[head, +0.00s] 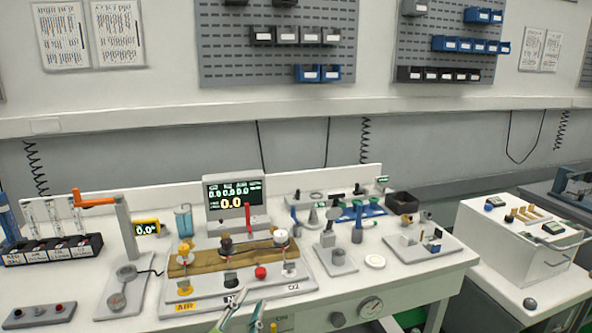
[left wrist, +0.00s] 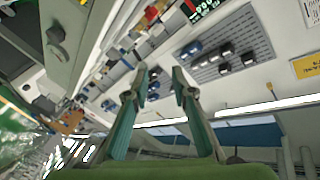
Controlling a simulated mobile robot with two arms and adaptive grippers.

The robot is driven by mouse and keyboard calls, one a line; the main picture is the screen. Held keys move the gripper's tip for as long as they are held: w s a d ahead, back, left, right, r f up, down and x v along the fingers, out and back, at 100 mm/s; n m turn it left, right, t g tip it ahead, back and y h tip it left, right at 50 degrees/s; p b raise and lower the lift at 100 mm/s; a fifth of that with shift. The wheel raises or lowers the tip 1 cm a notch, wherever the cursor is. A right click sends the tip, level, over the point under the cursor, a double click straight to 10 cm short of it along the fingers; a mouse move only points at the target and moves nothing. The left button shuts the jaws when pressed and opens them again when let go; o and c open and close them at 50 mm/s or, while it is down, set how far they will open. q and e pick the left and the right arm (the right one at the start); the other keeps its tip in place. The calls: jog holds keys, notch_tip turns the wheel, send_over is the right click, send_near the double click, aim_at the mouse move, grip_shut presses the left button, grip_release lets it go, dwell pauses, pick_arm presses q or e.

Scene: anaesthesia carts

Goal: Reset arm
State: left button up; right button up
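My left gripper (head: 241,312) shows at the bottom edge of the head view, in front of the workbench. My right gripper is in neither view.
A white box (head: 520,245) stands at right. Pegboards with bins (head: 280,60) hang behind.

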pick_arm(q)
jog(key=s+a+f+n+g+y, duration=0.2)
jog(key=s+a+f+n+g, duration=0.35)
jog(key=f, duration=0.55)
jog(key=s+a+f+n+g, duration=0.1)
jog(key=s+a+f+g, duration=0.2)
jog(key=s, duration=0.5)
jog(key=s+a+f+n+g, duration=0.1)
jog(key=s+f+g, duration=0.2)
jog(key=s+f, duration=0.45)
jog(key=s+a+f+n+g, duration=0.1)
jog(key=s+f+g, duration=0.15)
jog(key=s, duration=0.75)
notch_tip(320, 180, down, 26)
jog(key=s+g, duration=0.1)
jog(key=s, duration=0.1)
jog(key=s+a+f+g+y, duration=0.1)
jog(key=s+a+f, duration=0.2)
jog(key=s+f, duration=1.3)
jog(key=shift+s+a+m, duration=0.2)
jog(key=shift+s+m, duration=0.05)
jog(key=shift+m, duration=0.2)
